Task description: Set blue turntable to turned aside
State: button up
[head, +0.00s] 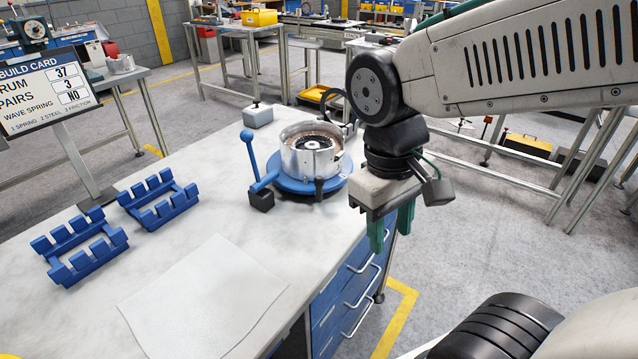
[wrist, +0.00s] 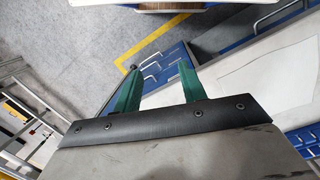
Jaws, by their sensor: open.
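The blue turntable (head: 283,186) is a round blue disc on the white bench, near its far right edge. A silver metal drum (head: 311,152) with dark and copper-coloured rings inside stands upright on it. A blue lever (head: 252,155) with a ball knob rises at the turntable's left, beside a dark block (head: 262,200). My gripper (head: 391,228) hangs to the right of the turntable, just past the bench edge, pointing down, apart from it. Its green fingers are spread and empty; in the wrist view they (wrist: 156,90) show above the floor and drawer fronts. The turntable is not in the wrist view.
Two blue toothed racks (head: 80,247) lie at the bench's left. A white sheet (head: 205,298) lies at the front. A grey block (head: 258,117) sits behind the turntable. A build card sign (head: 45,77) stands at the far left. Blue drawers (head: 345,290) are under the bench edge.

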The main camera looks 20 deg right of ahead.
jog(key=w+f+n+g+h, duration=0.2)
jog(key=w+f+n+h, duration=0.3)
jog(key=h, duration=0.1)
jog(key=n+t+h, duration=0.6)
jog(key=n+h, duration=0.3)
jog(key=n, duration=0.3)
send_near(319, 183)
jog(key=s+d+f, duration=0.4)
jog(key=s+d, duration=0.1)
jog(key=shift+s+d+f, duration=0.1)
jog(key=shift+s+f, duration=0.15)
jog(key=shift+f, duration=0.05)
jog(key=w+n+t, duration=0.1)
jog(key=w+a+r+n+t, duration=0.1)
jog(key=w, duration=0.1)
jog(key=w+a+r+n+t, duration=0.1)
jog(key=w+t, duration=0.1)
jog(key=shift+a, duration=0.1)
jog(key=shift+w+r+t, duration=0.2)
jog(key=shift+t, duration=0.1)
jog(key=x, duration=0.7)
jog(key=shift+d, duration=0.4)
grip_shut()
